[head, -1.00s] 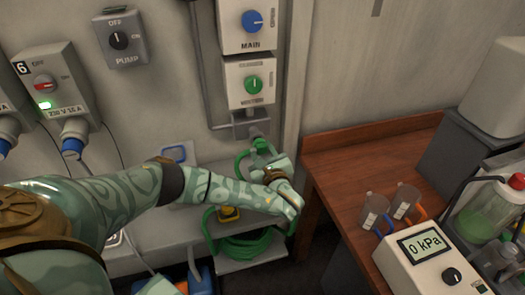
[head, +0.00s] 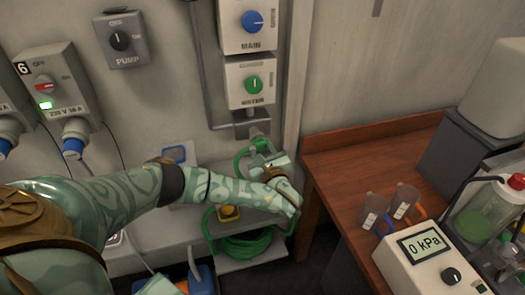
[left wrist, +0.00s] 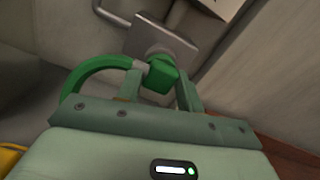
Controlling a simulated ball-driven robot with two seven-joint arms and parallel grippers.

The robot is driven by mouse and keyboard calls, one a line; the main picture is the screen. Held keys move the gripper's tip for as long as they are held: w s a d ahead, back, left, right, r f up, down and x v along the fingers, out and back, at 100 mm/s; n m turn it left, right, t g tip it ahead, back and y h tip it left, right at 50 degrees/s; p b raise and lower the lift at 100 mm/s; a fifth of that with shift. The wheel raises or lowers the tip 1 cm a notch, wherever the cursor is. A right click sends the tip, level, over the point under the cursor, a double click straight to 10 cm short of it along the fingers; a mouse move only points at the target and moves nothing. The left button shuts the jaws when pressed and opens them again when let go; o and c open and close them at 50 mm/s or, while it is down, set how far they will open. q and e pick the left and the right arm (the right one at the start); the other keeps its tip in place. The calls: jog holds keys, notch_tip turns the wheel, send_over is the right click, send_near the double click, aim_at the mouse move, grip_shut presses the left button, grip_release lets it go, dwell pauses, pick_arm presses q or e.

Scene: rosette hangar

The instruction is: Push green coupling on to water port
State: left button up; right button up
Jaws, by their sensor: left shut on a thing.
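The green coupling (left wrist: 162,75) is between the fingers of my left gripper (left wrist: 158,92), which is shut on it. In the head view, my left gripper (head: 268,158) covers most of the coupling (head: 261,145). The grey water port (left wrist: 168,49) sticks out from a metal bracket below the WATER box with its green knob (head: 254,83). The coupling's end is lined up with the port and appears to meet it; I cannot tell how far it is on. A green hose (left wrist: 88,78) curves away left from the coupling. My right gripper is not visible.
A vertical wall post (head: 294,90) stands close right of the port. A wooden bench (head: 345,160) with a 0 kPa gauge box (head: 428,262) and several containers is to the right.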

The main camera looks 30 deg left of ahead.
pick_arm(q)
jog(key=shift+w, duration=0.1)
jog(key=o, duration=1)
jog(key=shift+a, duration=0.1)
jog(key=shift+s+d, duration=0.35)
jog(key=shift+d, duration=0.1)
jog(key=p+v, duration=0.2)
jog(key=v, duration=1.3)
jog(key=shift+s, duration=0.1)
jog(key=shift+f, duration=0.1)
